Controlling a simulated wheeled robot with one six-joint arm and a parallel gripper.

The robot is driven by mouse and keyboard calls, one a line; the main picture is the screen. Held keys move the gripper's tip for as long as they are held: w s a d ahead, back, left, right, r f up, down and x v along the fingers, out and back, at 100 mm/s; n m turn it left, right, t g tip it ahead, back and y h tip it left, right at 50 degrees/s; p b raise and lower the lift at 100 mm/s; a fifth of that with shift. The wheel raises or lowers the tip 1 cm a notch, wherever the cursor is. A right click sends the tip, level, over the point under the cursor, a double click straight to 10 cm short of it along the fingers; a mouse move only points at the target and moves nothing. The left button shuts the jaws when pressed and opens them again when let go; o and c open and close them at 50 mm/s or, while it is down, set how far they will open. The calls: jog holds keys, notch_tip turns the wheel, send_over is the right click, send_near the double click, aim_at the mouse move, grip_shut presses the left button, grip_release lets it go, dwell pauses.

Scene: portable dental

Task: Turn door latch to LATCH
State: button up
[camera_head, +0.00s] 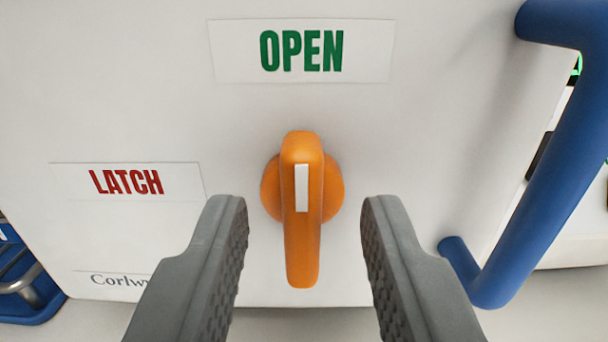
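The orange door latch (301,240) is on a white door (440,120), in the middle of the head camera view. Its handle stands vertical, and the white mark on its upper half lies below the green OPEN label (301,51). The red LATCH label (126,182) is to the left of the latch. My gripper (304,205) is open, with one grey finger on each side of the latch handle. There is clear space between each finger and the handle, and I see no contact.
A blue door handle (540,170) stands out at the right edge of the door. A blue object with a metal part (22,280) shows at the lower left. A pale surface (300,325) runs below the door.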

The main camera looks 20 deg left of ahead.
jog(key=shift+w+a, duration=0.15)
jog(key=shift+w, duration=0.15)
jog(key=shift+c, duration=0.4)
grip_shut()
